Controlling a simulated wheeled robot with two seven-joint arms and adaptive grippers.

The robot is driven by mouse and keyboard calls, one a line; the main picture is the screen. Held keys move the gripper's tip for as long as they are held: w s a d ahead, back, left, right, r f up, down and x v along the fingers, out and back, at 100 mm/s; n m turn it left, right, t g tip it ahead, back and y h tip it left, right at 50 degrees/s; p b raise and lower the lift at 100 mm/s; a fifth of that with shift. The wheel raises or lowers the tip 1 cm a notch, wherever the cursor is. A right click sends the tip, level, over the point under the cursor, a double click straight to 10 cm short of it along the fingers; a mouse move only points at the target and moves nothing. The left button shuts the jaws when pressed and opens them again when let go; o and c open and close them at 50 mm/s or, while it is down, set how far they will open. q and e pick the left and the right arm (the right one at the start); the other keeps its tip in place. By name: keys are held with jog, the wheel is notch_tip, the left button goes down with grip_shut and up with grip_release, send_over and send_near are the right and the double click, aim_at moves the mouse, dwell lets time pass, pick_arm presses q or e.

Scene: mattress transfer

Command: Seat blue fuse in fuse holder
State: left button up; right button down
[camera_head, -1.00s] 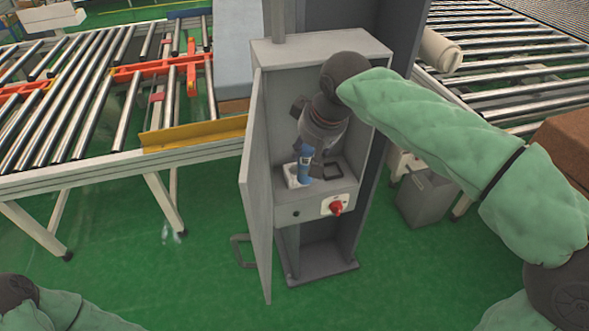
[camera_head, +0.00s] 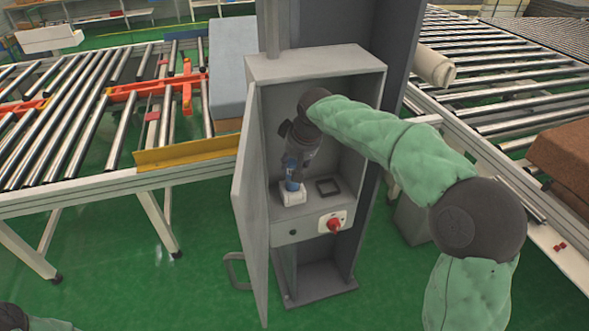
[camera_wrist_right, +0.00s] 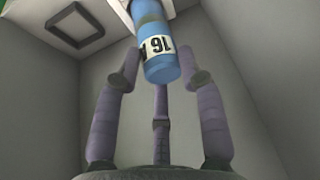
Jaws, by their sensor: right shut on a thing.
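The blue fuse (camera_head: 291,186) stands upright at the white fuse holder (camera_head: 288,198) on the shelf inside the open grey cabinet (camera_head: 319,64). Its lower end meets the holder, but how deep it sits is hidden. My right gripper (camera_head: 293,174) reaches in from above and is shut on the fuse. In the right wrist view the fuse (camera_wrist_right: 160,68) shows a white label reading 16 between the fingers (camera_wrist_right: 160,80), and its far end runs into the white holder. My left gripper is out of view.
A black square frame (camera_head: 328,187) lies on the shelf right of the holder. Below are a red rotary switch (camera_head: 334,225) and a small green-looking lamp (camera_head: 292,232). The cabinet door (camera_head: 252,210) stands open at left. Roller conveyors flank the cabinet.

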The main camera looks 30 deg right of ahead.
jog(key=shift+f, duration=1.2)
jog(key=shift+f, duration=0.15)
jog(key=c, duration=0.8)
grip_release()
jog(key=shift+o, duration=0.2)
jog(key=shift+s+r, duration=0.1)
jog(key=shift+r, duration=0.3)
jog(key=p+v, duration=0.2)
jog(key=v, duration=0.9)
jog(key=shift+s+r, duration=0.15)
jog(key=shift+r, duration=0.1)
jog(key=shift+a, duration=0.1)
